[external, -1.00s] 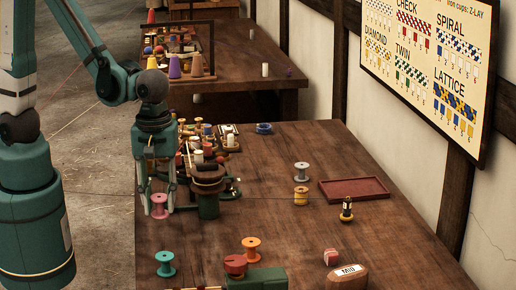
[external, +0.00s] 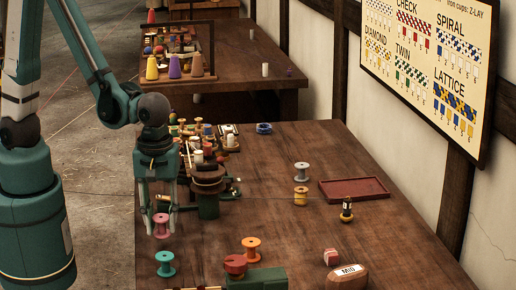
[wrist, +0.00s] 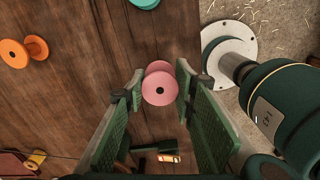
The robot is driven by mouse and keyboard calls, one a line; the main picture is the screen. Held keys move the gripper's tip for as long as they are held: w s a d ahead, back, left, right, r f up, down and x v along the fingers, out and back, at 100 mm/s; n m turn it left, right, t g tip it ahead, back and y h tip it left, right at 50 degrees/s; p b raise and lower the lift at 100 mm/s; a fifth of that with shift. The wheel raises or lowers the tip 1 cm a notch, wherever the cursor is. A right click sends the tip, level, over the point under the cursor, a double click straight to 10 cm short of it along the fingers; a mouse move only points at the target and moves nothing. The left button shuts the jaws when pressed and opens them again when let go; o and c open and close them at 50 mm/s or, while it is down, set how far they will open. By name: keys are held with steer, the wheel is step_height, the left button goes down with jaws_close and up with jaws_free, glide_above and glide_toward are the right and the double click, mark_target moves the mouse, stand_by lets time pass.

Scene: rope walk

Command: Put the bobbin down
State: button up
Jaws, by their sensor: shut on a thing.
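The pink bobbin (external: 161,227) is between the fingertips of my gripper (external: 162,224), which is shut on it. It is near the left edge of the wooden table (external: 290,235). In the wrist view the pink bobbin (wrist: 160,87) shows end-on between the two green fingers (wrist: 158,90). I cannot tell whether it touches the tabletop or hangs just above it.
A teal bobbin (external: 165,264) stands close in front, and an orange bobbin (external: 251,249) stands to its right. Behind is a dark round stand (external: 208,190). The middle of the table is clear.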

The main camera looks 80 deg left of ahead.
mark_target(162, 233)
steer(key=shift+f+b, duration=0.55)
steer(key=shift+f, duration=1.5)
steer(key=shift+f, duration=0.2)
steer(key=o, duration=0.8)
steer(key=shift+r, duration=0.2)
steer(key=shift+r+p, duration=1.3)
steer(key=shift+r, duration=4.7)
steer(key=shift+a, duration=0.1)
